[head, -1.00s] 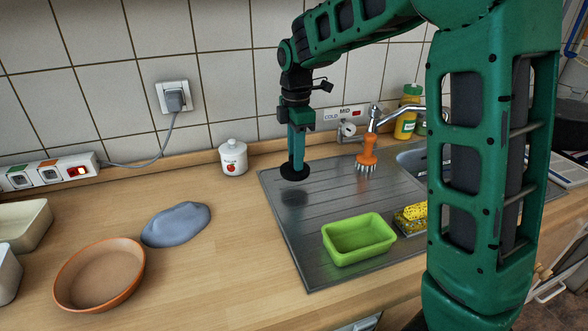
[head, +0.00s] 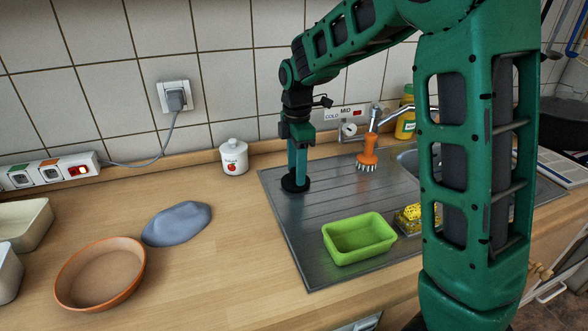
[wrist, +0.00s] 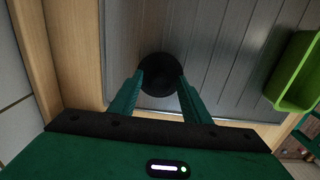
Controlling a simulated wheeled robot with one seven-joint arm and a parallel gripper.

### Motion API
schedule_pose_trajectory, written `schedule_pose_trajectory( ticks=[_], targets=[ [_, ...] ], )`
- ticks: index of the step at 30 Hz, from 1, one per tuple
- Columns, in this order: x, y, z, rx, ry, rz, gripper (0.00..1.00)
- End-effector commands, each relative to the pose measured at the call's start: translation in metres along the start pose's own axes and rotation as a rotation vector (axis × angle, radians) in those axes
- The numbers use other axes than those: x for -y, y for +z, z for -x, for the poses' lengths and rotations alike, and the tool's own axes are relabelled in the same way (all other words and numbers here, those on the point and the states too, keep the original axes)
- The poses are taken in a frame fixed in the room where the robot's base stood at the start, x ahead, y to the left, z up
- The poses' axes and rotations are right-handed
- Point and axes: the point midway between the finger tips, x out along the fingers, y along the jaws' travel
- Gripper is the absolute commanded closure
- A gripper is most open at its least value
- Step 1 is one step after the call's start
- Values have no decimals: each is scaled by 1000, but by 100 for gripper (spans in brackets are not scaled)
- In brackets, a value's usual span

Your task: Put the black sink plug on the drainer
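The black sink plug (head: 295,184) is a dark round disc. It lies flat on the grey metal drainer (head: 335,208), near its back left corner. In the wrist view the plug (wrist: 159,74) sits between and just beyond my fingertips, on the ribbed drainer (wrist: 215,50) close to its edge. My gripper (head: 297,178) points straight down over the plug. Its two green fingers stand apart, with a gap between them, at either side of the plug (wrist: 160,84). The fingertips hide part of the plug in the head view.
A green tub (head: 358,238) stands at the drainer's front, beside a yellow sponge (head: 409,217). An orange brush (head: 367,153) stands at the back near the tap. A white lidded jar (head: 234,158), a grey cloth (head: 178,223) and a terracotta dish (head: 100,272) are left of the drainer.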

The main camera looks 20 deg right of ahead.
Motion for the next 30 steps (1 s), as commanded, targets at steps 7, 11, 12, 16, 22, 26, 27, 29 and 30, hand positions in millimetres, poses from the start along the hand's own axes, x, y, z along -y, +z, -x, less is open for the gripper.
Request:
schedule_pose_trajectory(
  ticks=[7, 11, 12, 16, 22, 26, 27, 29, 30],
  targets=[
    [0, 0, 7, 0, 2, 0, 57],
    [-1, 0, 26, -1, 5, 0, 57],
    [-1, 0, 34, -1, 4, 0, 57],
    [-1, 0, 61, -1, 5, -1, 57],
    [0, 0, 97, -1, 3, -1, 57],
    [-1, 0, 113, -1, 3, -1, 57],
    [-1, 0, 116, -1, 2, 0, 57],
    [0, 0, 120, -1, 1, 0, 57],
    [0, 0, 121, -1, 0, 0, 57]
  ],
)
